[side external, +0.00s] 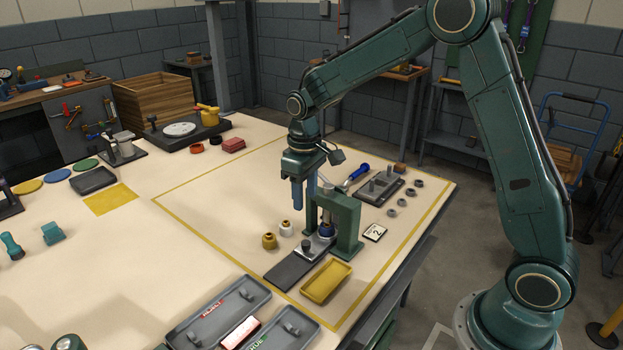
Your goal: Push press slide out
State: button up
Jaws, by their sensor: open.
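The green press (347,218) stands near the front right of the yellow-outlined area. A light metal slide (319,247) with a dark knob (306,245) lies at its foot, partly under the press. A dark flat rail (290,270) extends from it toward the front left. A blue part shows under the press ram; whether it sits on the slide is unclear. My gripper (304,200) points down, open and apparently empty, with blue fingers. It appears above and behind the slide, beside the press. The press partly hides the slide's rear end.
A brass part (269,240) and a white part (286,228) stand left of the slide. A yellow tray (326,282) lies in front of the press. A grey fixture (380,187), a blue-handled tool (359,172) and a numbered card (374,232) are right and behind. Left of the outlined area's middle is clear.

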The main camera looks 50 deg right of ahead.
aim_at(306, 242)
notch_tip(306, 242, down, 14)
jog(key=shift+r, duration=0.2)
dwell(0.5)
grip_shut()
